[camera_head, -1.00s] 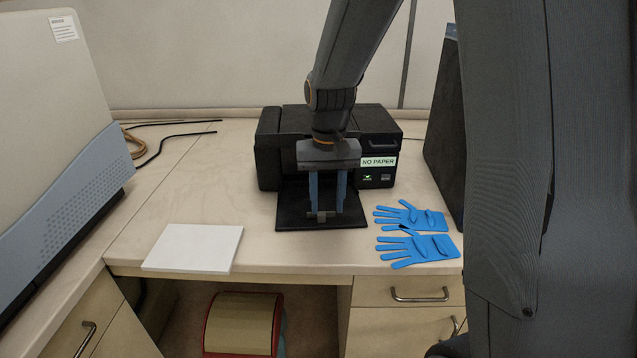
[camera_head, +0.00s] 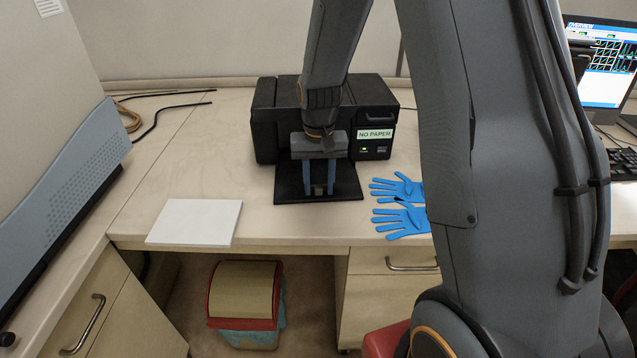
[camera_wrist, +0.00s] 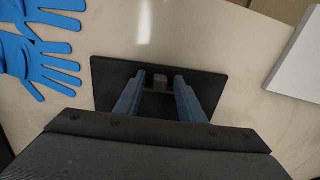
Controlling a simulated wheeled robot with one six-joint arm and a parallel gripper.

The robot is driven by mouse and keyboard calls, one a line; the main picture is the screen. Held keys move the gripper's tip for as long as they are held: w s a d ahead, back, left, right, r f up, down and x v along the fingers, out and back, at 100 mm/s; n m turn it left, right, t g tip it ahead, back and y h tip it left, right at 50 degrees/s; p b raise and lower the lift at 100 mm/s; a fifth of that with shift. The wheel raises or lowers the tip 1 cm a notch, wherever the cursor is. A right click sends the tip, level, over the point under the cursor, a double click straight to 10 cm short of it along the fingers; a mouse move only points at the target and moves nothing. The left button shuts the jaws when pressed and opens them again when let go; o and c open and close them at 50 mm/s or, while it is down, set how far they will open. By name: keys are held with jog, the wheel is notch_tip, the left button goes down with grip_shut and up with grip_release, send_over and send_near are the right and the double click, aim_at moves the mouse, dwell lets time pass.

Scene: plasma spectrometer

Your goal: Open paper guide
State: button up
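The black printer (camera_head: 268,125) stands on the desk with a "NO PAPER" label (camera_head: 375,134) on its front. Its black tray (camera_head: 347,192) sticks out toward me. The paper guide is a small grey piece (camera_head: 319,189) near the front of the tray; it also shows as a small block in the wrist view (camera_wrist: 160,83). My gripper (camera_head: 319,192) points down over the tray. In the wrist view its two blue fingers (camera_wrist: 160,78) are apart, one on each side of the guide, with gaps visible. The gripper is open. Whether its tips touch the tray is unclear.
A white paper stack (camera_head: 195,221) lies left of the tray. Blue gloves (camera_head: 402,220) lie to its right. A large grey-blue instrument (camera_head: 62,180) stands at the left. Closed drawers and a bin (camera_head: 243,295) are below the desk.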

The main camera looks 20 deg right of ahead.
jog(key=shift+c, duration=0.4)
grip_shut()
jog(key=shift+s+a+p, duration=0.15)
jog(key=shift+s+p, duration=0.1)
jog(key=shift+s, duration=0.35)
jog(key=shift+s+a+p, duration=0.15)
jog(key=shift+s+p, duration=0.05)
jog(key=shift+s, duration=0.4)
jog(key=shift+o, duration=0.4)
grip_release()
notch_tip(320, 180, up, 8)
jog(key=b, duration=0.2)
